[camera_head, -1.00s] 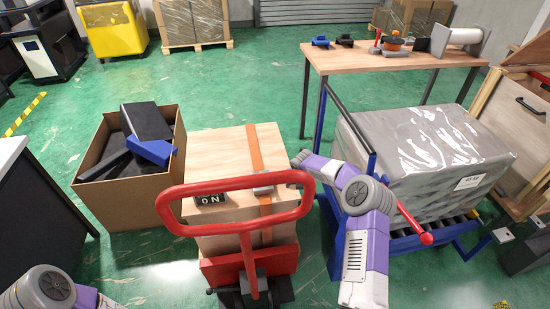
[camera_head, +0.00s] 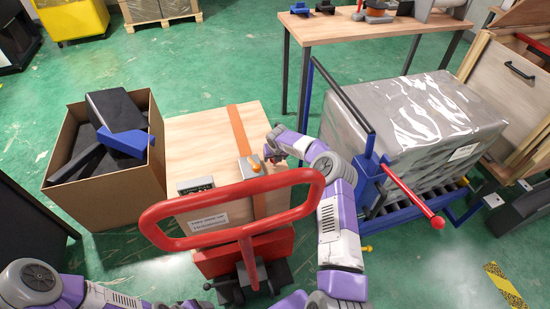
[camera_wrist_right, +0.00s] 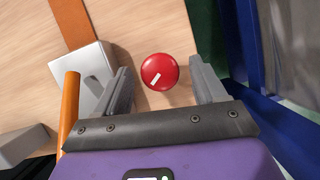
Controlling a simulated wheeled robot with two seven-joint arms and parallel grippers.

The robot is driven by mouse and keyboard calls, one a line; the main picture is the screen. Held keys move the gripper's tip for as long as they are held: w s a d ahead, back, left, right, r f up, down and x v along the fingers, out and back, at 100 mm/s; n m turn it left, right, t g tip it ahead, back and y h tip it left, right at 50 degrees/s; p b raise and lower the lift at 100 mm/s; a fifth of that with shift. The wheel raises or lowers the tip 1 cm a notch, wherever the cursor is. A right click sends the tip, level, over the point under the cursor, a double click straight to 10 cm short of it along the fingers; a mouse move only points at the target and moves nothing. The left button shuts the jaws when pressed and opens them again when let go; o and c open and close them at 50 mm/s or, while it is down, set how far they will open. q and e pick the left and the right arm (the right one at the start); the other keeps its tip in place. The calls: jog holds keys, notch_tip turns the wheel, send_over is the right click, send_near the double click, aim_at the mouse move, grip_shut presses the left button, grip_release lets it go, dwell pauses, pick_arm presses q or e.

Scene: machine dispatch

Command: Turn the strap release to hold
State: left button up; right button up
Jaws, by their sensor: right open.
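A wooden crate (camera_head: 205,137) with an orange strap (camera_head: 236,128) over its top stands behind a red-handled truck. A grey buckle block (camera_head: 244,170) with an orange lever (camera_head: 256,166) sits on the strap line; the block (camera_wrist_right: 88,72) and lever (camera_wrist_right: 69,108) also show in the right wrist view. A round red knob (camera_wrist_right: 159,71) with a slanted white mark is on the wood beside the block. My right gripper (camera_head: 270,152) is open over the crate's right side, its fingers on either side of the knob, with gaps. My left arm is at the lower left; its fingertips are not visible.
The red truck handle (camera_head: 157,224) loops in front of the crate. A cardboard box (camera_head: 115,205) holding dark items and a blue tool stands left. A wrapped load (camera_head: 415,110) on a blue roller cart, with a red lever (camera_head: 410,194), is close on the right. A table (camera_head: 350,28) stands behind.

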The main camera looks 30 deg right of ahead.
jog(key=shift+w, duration=0.1)
jog(key=c, duration=1)
jog(key=shift+m+h+b, duration=0.3)
jog(key=shift+m+b, duration=0.15)
jog(key=shift+m, duration=0.25)
jog(key=o, duration=1)
jog(key=p+v, duration=0.2)
jog(key=v, duration=0.5)
jog(key=shift+r, duration=0.3)
